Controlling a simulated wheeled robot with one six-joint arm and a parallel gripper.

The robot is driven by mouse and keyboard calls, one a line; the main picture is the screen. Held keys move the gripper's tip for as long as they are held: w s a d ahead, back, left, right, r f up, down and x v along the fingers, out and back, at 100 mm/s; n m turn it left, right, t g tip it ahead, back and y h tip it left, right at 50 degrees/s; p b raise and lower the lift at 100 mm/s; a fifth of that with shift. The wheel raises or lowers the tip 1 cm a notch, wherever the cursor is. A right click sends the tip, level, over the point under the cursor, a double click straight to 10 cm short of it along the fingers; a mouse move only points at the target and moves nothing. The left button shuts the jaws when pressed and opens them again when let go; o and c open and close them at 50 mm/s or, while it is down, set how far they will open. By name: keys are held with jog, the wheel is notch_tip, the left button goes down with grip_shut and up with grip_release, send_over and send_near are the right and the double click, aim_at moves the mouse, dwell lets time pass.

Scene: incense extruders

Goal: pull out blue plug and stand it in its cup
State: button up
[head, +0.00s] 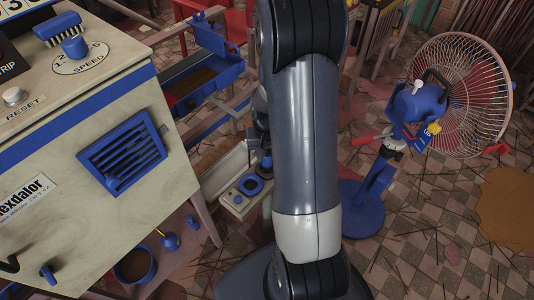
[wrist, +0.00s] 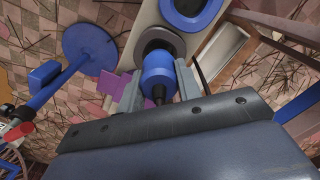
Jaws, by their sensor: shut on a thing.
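The blue plug (wrist: 158,74) is between the two grey fingers of my gripper (wrist: 158,84), seen in the wrist view. The gripper is shut on it. A dark round cup-like opening with a grey rim (wrist: 174,38) lies just beyond the plug's far end. I cannot tell whether the plug sits in it or hangs above it. A blue ring with a dark middle (wrist: 208,18) is beside it on the same pale board. In the head view the ring (head: 250,185) shows left of my arm, and my arm hides most of the gripper.
A pale machine cabinet (head: 100,100) with a blue vent fills the left. A blue fan (head: 410,105) stands on the right, its base also in the wrist view (wrist: 90,48). A blue trough (head: 205,80) is behind the cabinet. Thin sticks litter the checkered floor.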

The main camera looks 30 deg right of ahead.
jog(key=shift+f+b, duration=1.15)
jog(key=shift+f, duration=0.35)
jog(key=o, duration=1.1)
jog(key=shift+c, duration=0.2)
jog(key=shift+r, duration=0.2)
notch_tip(320, 180, up, 11)
jog(key=p, duration=0.2)
jog(key=shift+f+p, duration=0.2)
jog(key=shift+p, duration=0.2)
